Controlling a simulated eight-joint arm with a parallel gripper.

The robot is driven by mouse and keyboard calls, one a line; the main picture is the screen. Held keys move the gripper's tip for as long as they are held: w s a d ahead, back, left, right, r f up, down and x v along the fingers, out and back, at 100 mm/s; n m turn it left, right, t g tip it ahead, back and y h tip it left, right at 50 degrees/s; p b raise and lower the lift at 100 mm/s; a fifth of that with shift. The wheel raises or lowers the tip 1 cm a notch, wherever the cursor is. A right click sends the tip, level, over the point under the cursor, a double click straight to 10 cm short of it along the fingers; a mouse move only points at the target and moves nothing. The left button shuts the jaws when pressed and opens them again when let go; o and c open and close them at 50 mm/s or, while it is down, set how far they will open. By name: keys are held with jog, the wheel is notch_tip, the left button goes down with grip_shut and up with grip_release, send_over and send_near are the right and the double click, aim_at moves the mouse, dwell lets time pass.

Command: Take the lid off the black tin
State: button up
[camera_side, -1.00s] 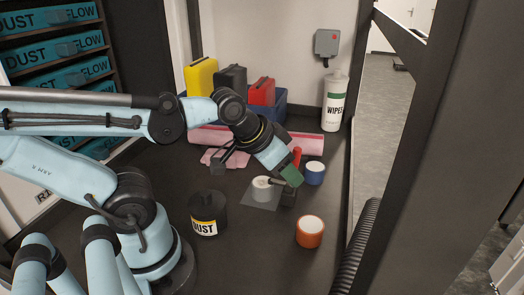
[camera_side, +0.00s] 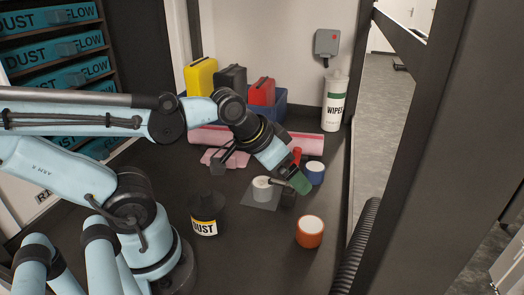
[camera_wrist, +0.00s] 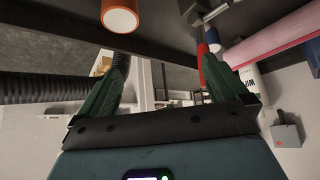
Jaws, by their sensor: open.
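The black tin (camera_side: 206,222) with a yellow and white DUST label stands upright on the dark bench in the side view, left of the middle. Its black lid (camera_side: 206,203) appears to be on top; the seam is hard to make out. My gripper (camera_side: 300,184) is well to the right of the tin and apart from it, above the bench. In the wrist view its green fingers (camera_wrist: 160,60) are spread with nothing held between them. The black tin does not show in the wrist view.
An orange tin (camera_side: 310,239) stands in front of my gripper, a blue tin (camera_side: 315,176) behind it. Pink rolls (camera_side: 303,144), a blue crate (camera_side: 278,118) and a wipes bottle (camera_side: 334,108) stand at the back.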

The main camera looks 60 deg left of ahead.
notch_tip(320, 180, up, 4)
jog(key=n+g, duration=0.4)
jog(key=g, duration=0.3)
send_over(205, 192)
jog(key=shift+f, duration=5.65)
jog(key=c, duration=0.7)
jog(key=shift+c, duration=0.2)
jog(key=shift+r, duration=0.15)
